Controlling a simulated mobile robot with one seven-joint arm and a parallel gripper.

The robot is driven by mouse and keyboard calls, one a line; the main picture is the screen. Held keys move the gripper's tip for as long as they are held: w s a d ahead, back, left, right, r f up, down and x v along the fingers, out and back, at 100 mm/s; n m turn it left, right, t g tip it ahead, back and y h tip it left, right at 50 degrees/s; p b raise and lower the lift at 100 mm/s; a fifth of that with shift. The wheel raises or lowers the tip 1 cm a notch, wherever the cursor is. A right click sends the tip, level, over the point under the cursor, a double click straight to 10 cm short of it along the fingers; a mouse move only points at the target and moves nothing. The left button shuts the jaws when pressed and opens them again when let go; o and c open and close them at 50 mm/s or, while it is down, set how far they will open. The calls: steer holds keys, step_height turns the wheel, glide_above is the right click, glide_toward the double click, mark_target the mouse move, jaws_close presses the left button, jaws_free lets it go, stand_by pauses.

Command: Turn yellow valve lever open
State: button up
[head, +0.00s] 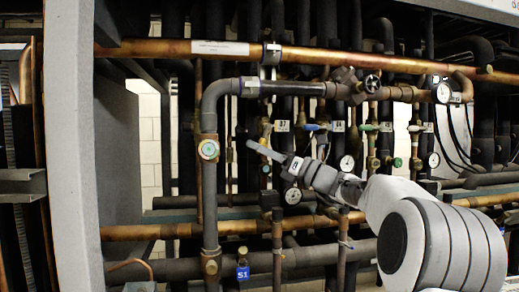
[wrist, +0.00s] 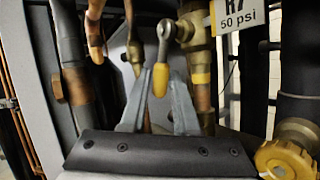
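The yellow valve lever (wrist: 160,79) hangs down from its metal pivot in the wrist view, its yellow tip between my fingertips. Its valve has a brass body (wrist: 197,38) on the right. My gripper (wrist: 160,95) is open, with one finger on each side of the lever's tip; I cannot tell whether either finger touches it. In the head view, my gripper (head: 254,146) reaches left into the pipes beside the small R7 tag (head: 282,126). The lever is too small to make out clearly there.
A white "R7 50 psi" tag (wrist: 236,15) hangs right of the valve. A yellow knob (wrist: 284,160) is at lower right. A grey vertical pipe (head: 210,185) stands left of my gripper, and a copper pipe (head: 160,48) crosses above.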

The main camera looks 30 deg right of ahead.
jaws_close()
stand_by(1.1)
